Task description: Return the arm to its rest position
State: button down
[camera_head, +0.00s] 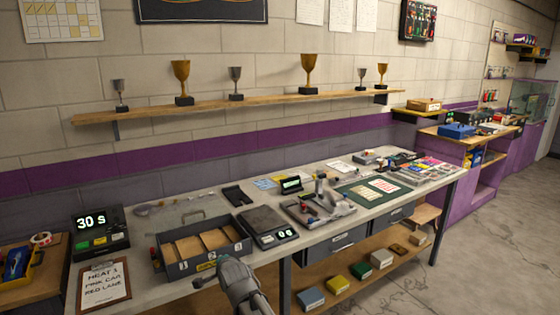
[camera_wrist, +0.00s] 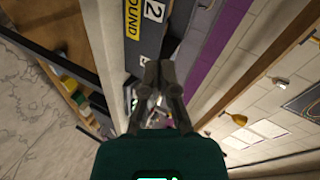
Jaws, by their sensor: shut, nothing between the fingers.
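My gripper (camera_wrist: 159,68) shows in the wrist view with its two dark fingers together and nothing between them. In the head view my grey arm rises from the bottom edge, in front of the workbench (camera_head: 340,228). Its end is near the front of a dark open box (camera_head: 206,262) with several wooden-floored compartments. In the wrist view the front of this box (camera_wrist: 133,52), with a yellow label and a "2" tag, is beyond the fingers. I cannot tell the exact gap.
A digital scale (camera_head: 268,228), a timer (camera_head: 98,232) and a clipboard (camera_head: 104,286) are on the bench. Coloured blocks (camera_head: 335,284) sit on the lower shelf. Trophies stand on a wall shelf (camera_head: 240,103). Open floor (camera_head: 480,260) lies at the right.

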jog(key=s+d+f+n+g+h+p, duration=0.1)
jog(key=s+d+f+n+g+h, duration=0.15)
jog(key=d, duration=0.75)
jog(key=s+d+f+n+g+h+p, duration=0.1)
jog(key=s+d+f+n+g+h, duration=0.15)
jog(key=d, duration=0.75)
jog(key=s+d+f+n+g+p, duration=0.1)
jog(key=s+d+n+g, duration=0.4)
jog(key=s+d, duration=0.9)
jog(key=shift+s+d+g+h+p, duration=0.35)
jog(key=shift+d+g+p, duration=0.4)
jog(key=shift+g, duration=0.25)
jog(key=shift+a+f, duration=0.1)
jog(key=shift+a, duration=0.05)
